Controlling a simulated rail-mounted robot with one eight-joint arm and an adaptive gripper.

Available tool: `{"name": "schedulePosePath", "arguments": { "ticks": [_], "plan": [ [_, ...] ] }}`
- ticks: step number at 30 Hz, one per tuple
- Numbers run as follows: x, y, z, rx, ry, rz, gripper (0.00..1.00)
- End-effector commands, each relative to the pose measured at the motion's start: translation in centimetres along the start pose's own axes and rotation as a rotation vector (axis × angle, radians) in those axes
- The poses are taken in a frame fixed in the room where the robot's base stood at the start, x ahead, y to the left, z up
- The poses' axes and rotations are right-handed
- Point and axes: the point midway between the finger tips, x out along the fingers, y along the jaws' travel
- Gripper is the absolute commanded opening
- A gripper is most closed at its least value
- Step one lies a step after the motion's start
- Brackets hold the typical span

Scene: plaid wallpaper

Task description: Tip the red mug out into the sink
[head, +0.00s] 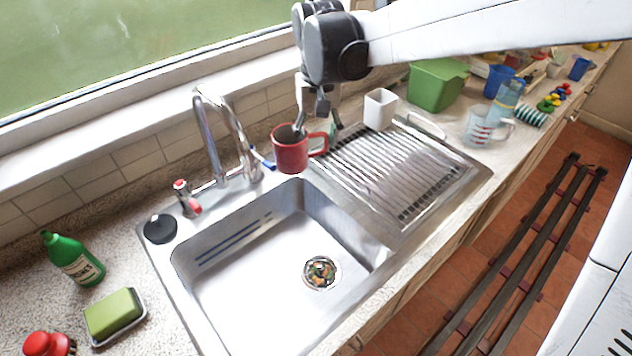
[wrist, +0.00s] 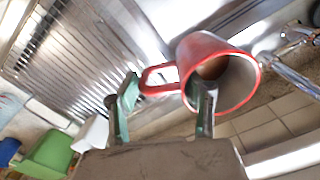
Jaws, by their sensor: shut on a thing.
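The red mug (head: 290,152) is at the back right corner of the sink, roughly upright, with its handle to the right. I cannot tell whether its base touches the rim. My gripper (head: 318,124) comes down on it from above and is shut on it. In the wrist view, the mug (wrist: 192,58) shows something brown inside. There my gripper (wrist: 165,104) has one finger over the mug's rim and the other beyond the handle. The metal sink (head: 240,300) lies in front of the mug, with colourful bits in its drain (head: 321,272).
The tap (head: 212,140) stands just left of the mug. A ribbed drainboard (head: 400,170) lies right, with a white cup (head: 380,108) behind it. A green tub (head: 436,86) and a glass measuring jug (head: 480,126) stand farther right. The sink bowl is otherwise clear.

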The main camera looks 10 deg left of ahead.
Motion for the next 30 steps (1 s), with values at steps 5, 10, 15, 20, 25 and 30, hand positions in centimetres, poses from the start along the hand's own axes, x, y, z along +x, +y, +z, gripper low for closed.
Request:
{"name": "schedulePosePath", "arguments": {
  "ticks": [5, 10, 15, 20, 25, 30],
  "plan": [
    [1.4, 0.0, 0.2, 0.011, 0.015, -0.004, 0.00],
    [5.5, 0.1, 0.7, 0.018, 0.066, -0.007, 0.00],
    [12.2, 0.1, 1.5, 0.020, 0.151, -0.009, 0.00],
    [13.0, 0.1, 2.5, 0.021, 0.256, -0.013, 0.00],
    [13.6, 0.1, 3.3, 0.020, 0.366, -0.014, 0.00],
    [12.9, 0.2, 4.5, 0.021, 0.476, -0.018, 0.00]
  ]
}}
